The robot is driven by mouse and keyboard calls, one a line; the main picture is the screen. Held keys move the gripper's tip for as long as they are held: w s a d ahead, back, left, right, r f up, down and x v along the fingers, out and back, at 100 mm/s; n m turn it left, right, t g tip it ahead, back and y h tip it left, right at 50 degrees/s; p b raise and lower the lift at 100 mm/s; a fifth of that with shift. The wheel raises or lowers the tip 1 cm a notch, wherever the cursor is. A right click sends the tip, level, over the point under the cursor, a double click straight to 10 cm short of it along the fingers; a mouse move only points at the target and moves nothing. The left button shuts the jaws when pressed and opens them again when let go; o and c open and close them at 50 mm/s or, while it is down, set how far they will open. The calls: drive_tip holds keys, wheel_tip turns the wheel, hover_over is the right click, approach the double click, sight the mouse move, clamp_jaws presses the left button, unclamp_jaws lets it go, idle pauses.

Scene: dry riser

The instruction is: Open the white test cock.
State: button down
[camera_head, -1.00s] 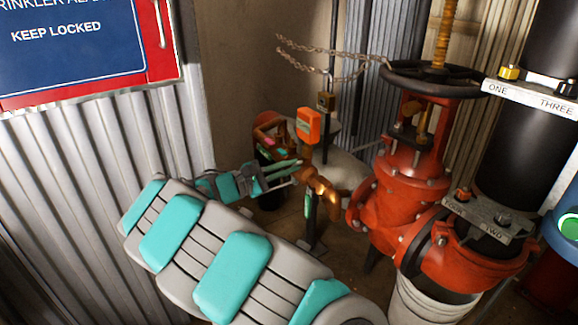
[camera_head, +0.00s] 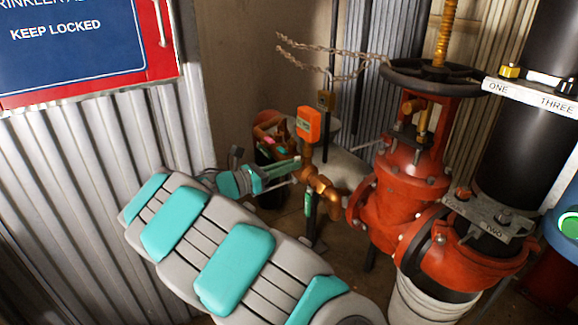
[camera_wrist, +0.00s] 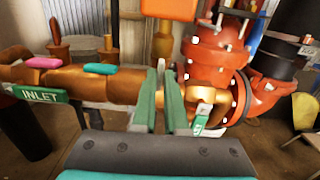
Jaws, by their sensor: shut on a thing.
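My gripper (camera_wrist: 164,100) is in the middle of the wrist view, its two green fingers close together at the bronze pipe assembly (camera_wrist: 120,85). It is shut on a small part there, in line with the pink handle (camera_wrist: 43,62) and the teal handle (camera_wrist: 100,68). I take this part to be the white test cock; the fingers hide almost all of it, so its angle cannot be told. In the head view my gripper (camera_head: 296,167) reaches the bronze pipework (camera_head: 322,187) from the left, below an orange box (camera_head: 309,123).
A green INLET tag (camera_wrist: 40,95) hangs on the left of the pipe. A red valve (camera_head: 400,195) with a black handwheel (camera_head: 430,78) stands close on the right, above a white bucket (camera_head: 425,302). Corrugated metal (camera_head: 100,150) lines the left. A chain (camera_head: 320,62) hangs behind.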

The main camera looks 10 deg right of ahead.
drive_tip(key=c, duration=1)
unclamp_jaws()
drive_tip(key=shift+o, duration=0.2)
drive_tip(key=v, duration=0.5)
